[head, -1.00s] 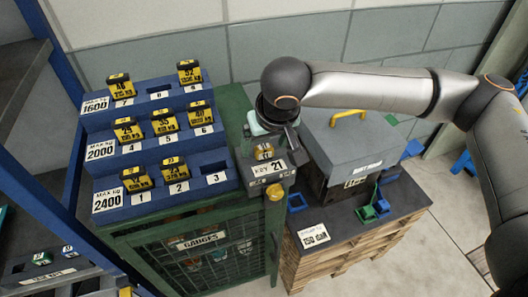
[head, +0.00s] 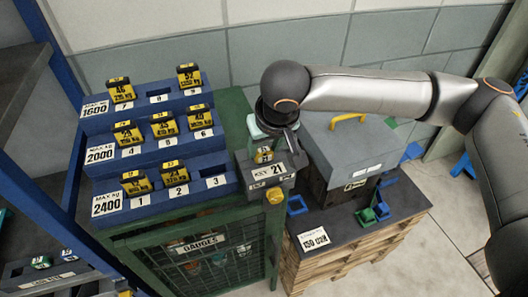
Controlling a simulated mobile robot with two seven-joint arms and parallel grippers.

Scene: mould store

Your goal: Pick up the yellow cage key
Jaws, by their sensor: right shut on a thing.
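The yellow cage key (head: 263,156) is at the grey block marked KEY 21 (head: 267,176), on the right end of the green cage's top. My right gripper (head: 263,146) points down over the block and is shut on the key. Its pale green fingers cover part of the key. I cannot tell whether the key is clear of its seat. My left gripper is not in view.
A blue stepped rack (head: 150,148) with several yellow-and-black blocks stands left on the green cage (head: 205,240). A yellow knob (head: 275,195) is on the cage front. Right, a grey machine (head: 352,150) and small blue and green pieces sit on a pallet.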

